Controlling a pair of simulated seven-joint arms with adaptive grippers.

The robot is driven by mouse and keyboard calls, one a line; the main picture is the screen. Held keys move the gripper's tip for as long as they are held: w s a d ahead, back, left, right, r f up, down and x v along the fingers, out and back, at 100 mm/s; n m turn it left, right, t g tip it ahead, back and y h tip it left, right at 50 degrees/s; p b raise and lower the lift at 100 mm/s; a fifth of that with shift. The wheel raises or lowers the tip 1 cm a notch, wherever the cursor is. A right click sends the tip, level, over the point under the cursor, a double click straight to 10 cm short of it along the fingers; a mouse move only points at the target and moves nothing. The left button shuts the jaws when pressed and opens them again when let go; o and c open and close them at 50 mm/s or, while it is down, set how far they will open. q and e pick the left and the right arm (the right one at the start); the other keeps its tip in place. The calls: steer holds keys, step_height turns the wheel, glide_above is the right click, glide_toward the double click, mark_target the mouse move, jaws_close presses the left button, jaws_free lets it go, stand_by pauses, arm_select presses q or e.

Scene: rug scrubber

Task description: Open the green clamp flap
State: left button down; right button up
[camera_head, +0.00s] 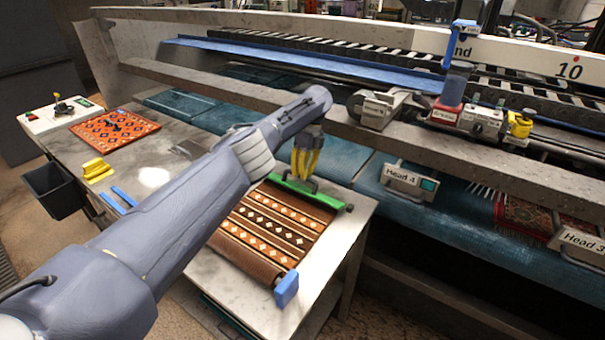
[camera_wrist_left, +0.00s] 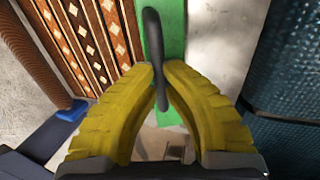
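The green clamp flap (camera_head: 326,196) lies flat across the far end of a patterned rug (camera_head: 270,228) on the metal table. In the left wrist view the flap is a green strip (camera_wrist_left: 173,30) with a dark handle (camera_wrist_left: 153,35) along it. My left gripper (camera_head: 306,170) reaches down over the flap from the left. Its yellow fingers (camera_wrist_left: 160,68) converge on the dark handle, one on each side, with the handle filling the narrow gap between the tips. The flap lies against the rug's edge. My right gripper is in neither view.
A blue block (camera_head: 286,289) sits at the rug's near corner. The machine's grey rail and teal padded bed (camera_head: 440,215) run behind the table. A second rug (camera_head: 115,129), yellow blocks (camera_head: 97,169) and a black bin (camera_head: 52,187) are at left.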

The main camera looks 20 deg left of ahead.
arm_select(q)
steer(key=shift+f, duration=0.2)
steer(key=c, duration=1.4)
jaws_free()
steer(key=shift+r, duration=0.1)
step_height(320, 180, up, 10)
steer(key=shift+o, duration=0.2)
